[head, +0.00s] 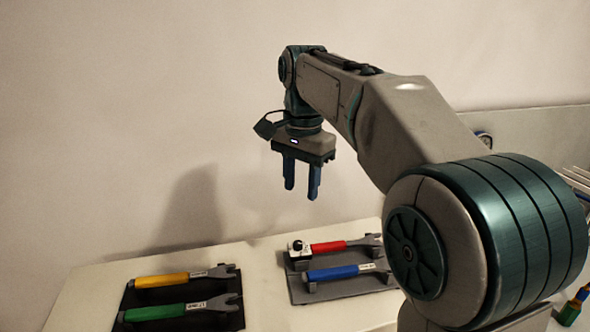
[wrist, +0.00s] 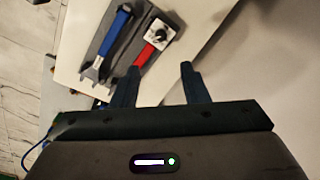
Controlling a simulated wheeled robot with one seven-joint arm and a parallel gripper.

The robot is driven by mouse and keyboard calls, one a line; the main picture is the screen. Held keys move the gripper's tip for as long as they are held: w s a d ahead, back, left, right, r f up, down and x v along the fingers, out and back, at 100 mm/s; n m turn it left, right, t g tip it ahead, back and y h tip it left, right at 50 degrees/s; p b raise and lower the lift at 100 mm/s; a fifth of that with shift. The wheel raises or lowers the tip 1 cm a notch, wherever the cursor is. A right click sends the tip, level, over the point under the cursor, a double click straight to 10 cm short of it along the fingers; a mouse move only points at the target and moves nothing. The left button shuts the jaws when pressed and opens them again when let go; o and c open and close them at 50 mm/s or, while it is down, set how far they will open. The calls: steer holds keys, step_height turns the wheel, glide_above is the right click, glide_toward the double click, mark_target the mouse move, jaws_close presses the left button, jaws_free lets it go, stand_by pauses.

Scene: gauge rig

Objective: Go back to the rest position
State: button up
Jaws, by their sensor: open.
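My gripper (head: 301,190) hangs pointing down above the back of the table in the head view, with its two blue fingers apart and nothing between them. The fingers also show in the wrist view (wrist: 159,82), open and empty. Below it to the right lies a grey holder (head: 345,288) with a red-handled tool (head: 328,247) and a blue-handled tool (head: 333,272). The red-handled tool (wrist: 145,55) and the blue-handled tool (wrist: 115,35) also show in the wrist view. The gripper is clear of both tools.
A black holder (head: 182,323) at the front left carries a yellow-handled tool (head: 162,280) and a green-handled tool (head: 155,313). The pale table (head: 270,315) is bare between the holders. A plain wall (head: 120,120) stands behind. Other coloured parts sit at the right edge, partly cut off.

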steer(key=s+d+f+n+t, duration=0.1)
steer(key=s+d+f+n, duration=0.2)
steer(key=s+f, duration=0.2)
steer(key=s+d+f+n+t, duration=0.1)
steer(key=s+d+f+n, duration=0.1)
steer(key=s+f, duration=0.4)
steer(key=s+d+f+n+t, duration=0.1)
steer(key=s+d+f+n, duration=0.2)
steer(key=s, duration=0.6)
steer(key=shift+d+f+n, duration=0.3)
steer(key=shift+d+f, duration=0.55)
steer(key=shift+f, duration=0.3)
